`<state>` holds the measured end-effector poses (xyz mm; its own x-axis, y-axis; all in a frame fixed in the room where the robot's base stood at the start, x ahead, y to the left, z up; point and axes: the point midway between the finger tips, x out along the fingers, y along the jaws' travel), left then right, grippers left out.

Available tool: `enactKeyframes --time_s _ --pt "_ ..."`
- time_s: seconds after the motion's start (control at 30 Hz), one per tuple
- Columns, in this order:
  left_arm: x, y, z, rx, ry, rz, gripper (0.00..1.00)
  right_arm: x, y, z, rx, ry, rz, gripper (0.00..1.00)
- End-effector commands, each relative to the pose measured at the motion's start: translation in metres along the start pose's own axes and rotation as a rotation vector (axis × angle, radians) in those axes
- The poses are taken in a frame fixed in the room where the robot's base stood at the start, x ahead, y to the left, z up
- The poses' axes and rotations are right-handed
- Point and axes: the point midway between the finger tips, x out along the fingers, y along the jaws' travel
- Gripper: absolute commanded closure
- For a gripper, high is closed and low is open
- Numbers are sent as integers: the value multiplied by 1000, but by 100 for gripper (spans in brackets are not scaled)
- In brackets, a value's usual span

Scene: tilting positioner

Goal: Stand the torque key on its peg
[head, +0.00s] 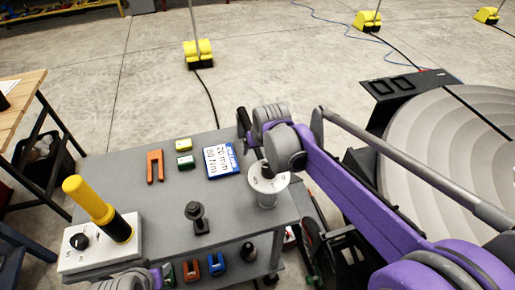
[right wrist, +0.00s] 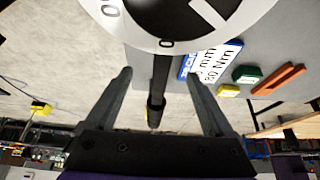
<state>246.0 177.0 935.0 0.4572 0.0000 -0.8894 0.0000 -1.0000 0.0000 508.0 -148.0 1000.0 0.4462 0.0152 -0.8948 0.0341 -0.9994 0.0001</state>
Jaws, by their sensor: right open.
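The torque key looks like the tool with the round dial (right wrist: 166,43) and dark shaft (right wrist: 160,75) in the right wrist view. Its pale disc (head: 268,181) shows in the head view on a silver stem near the bench's right edge. My right gripper (head: 257,150) is just behind the disc, mostly hidden by its wrist. In the right wrist view its open fingers (right wrist: 160,82) stand either side of the dark shaft, with gaps showing. A short dark post on a square base (head: 198,218) stands left of the disc and may be the peg. My left gripper's fingers are not visible.
A large grey round table (head: 450,145) stands right.

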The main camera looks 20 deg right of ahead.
Motion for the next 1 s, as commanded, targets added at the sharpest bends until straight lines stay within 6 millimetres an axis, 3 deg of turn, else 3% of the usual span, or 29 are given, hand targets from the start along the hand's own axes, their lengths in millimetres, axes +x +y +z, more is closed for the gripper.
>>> enactKeyframes --time_s 0.5,1.0 --pt "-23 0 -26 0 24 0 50 -41 0 -12 0 1 0 13" --pt "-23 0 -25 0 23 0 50 -40 0 -11 0 -1 0 13"
